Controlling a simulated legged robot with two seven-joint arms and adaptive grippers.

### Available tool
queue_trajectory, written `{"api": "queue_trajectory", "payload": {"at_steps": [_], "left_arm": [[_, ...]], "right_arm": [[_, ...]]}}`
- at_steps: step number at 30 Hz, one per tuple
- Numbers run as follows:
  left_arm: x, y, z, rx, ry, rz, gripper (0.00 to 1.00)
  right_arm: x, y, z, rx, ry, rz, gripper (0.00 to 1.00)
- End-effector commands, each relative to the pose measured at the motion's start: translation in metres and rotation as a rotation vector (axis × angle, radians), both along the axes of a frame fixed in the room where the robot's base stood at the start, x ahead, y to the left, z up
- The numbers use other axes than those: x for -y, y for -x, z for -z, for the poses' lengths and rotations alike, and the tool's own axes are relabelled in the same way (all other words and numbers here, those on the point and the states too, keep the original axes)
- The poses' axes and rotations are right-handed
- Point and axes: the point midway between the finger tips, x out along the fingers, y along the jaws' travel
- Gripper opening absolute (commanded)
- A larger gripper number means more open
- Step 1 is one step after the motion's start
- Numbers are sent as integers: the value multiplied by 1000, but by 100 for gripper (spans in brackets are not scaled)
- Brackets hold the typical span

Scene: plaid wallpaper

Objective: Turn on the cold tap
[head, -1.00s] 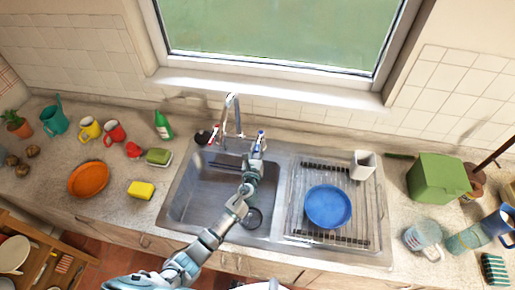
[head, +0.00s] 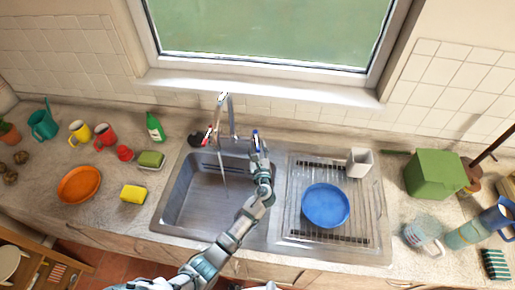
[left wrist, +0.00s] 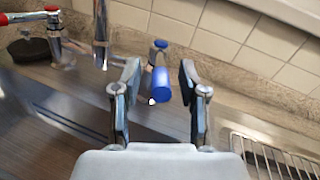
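The blue cold tap handle (head: 256,138) stands at the back edge of the sink, right of the curved metal spout (head: 231,112). In the left wrist view the blue handle (left wrist: 161,85) lies between my left fingers, with gaps on both sides. My left gripper (head: 259,152) is open and empty at this handle; the left wrist view shows its two fingers (left wrist: 158,92) apart. The red tap handle (head: 207,138) is left of the spout. A thin pale streak (head: 222,166), which looks like running water, drops from the spout into the basin. My right gripper is out of view.
A blue plate (head: 325,205) and a pale cup (head: 360,162) stand on the drainer. A green bottle (head: 155,127), a sponge (head: 133,194) and mugs are left of the sink. A green box (head: 435,174) is on the right. The window sill is behind the taps.

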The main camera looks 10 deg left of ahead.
Motion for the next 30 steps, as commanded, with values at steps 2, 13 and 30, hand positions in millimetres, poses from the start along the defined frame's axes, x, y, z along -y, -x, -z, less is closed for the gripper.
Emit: {"api": "queue_trajectory", "payload": {"at_steps": [2,13,30], "left_arm": [[0,0,0,0,0,0,42],[15,50,2,-2,2,2,42],[34,114,1,-1,-1,0,42]], "right_arm": [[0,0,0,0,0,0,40],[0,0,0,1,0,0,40],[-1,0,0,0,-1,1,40]]}}
